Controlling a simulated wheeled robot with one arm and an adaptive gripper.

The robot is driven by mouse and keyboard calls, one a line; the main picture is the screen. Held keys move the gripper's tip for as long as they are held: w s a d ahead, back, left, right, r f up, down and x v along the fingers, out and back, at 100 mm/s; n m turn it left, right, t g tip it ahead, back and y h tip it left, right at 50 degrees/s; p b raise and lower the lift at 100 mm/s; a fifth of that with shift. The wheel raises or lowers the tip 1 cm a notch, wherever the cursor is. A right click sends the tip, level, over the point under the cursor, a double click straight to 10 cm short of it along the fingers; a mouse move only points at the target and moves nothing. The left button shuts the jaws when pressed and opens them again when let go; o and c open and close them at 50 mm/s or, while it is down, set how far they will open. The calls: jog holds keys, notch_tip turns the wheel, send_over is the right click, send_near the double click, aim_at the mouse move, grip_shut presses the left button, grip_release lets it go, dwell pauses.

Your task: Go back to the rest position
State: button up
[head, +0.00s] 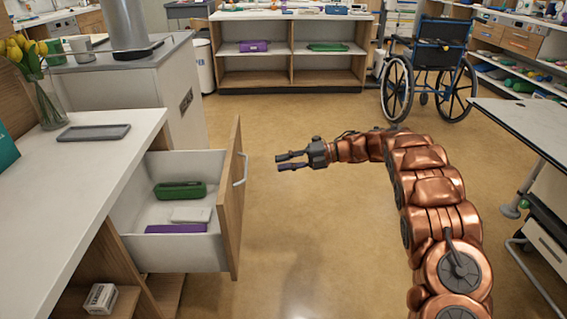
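My gripper (280,163) is at the end of the copper arm, in the middle of the head view. Its two dark fingers are apart and point left, with nothing between them. It hangs over the open floor, a little right of a pulled-out drawer (218,252). The drawer has a wooden front with a metal handle (241,169). Inside it lie a green case (180,190), a white item (191,214) and a purple case (176,229). The gripper touches none of these.
A white-topped cabinet (75,165) bears a grey tray (94,132) and yellow tulips in a vase (46,103). A wheelchair (436,58) stands at the back right. An overbed-type table (525,120) is at the right. Shelves (292,80) line the back. The middle floor is clear.

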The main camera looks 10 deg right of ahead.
jog(key=w+d+r+m+t+h+p, duration=0.35)
jog(key=w+r+m+t, duration=0.2)
jog(key=r, duration=0.55)
jog(key=w+d+r+m+t+h+p, duration=0.2)
jog(key=w+r+m+t+h+p, duration=0.25)
jog(key=r, duration=0.55)
jog(key=s+d+r+m+t+h+p, duration=0.1)
jog(key=s+d+r+m+h+p, duration=0.3)
jog(key=d+r+m, duration=0.35)
jog(key=s+d+r+m+t+h+p, duration=0.1)
jog(key=s+d+r+m+h+p, duration=0.1)
jog(key=d+r+m+h+p, duration=0.5)
jog(key=s+a+f+m+g+h+p, duration=0.15)
jog(key=s+m+g+p, duration=0.45)
jog(key=s, duration=1.7)
jog(key=s+a+f+m+g+y+p, duration=0.1)
jog(key=s+a, duration=0.4)
jog(key=s, duration=0.5)
jog(key=s+a+m+g+y+p, duration=0.1)
jog(key=s+a+g, duration=0.4)
jog(key=s, duration=0.6)
jog(key=s+a+f+m+g+y+p, duration=0.1)
jog(key=s+a+m+g+y+p, duration=0.1)
jog(key=s+a, duration=0.4)
jog(key=s+g+y+p, duration=0.1)
jog(key=s+g+p, duration=0.1)
jog(key=s, duration=0.3)
jog(key=shift+f, duration=0.3)
jog(key=shift+a, duration=0.1)
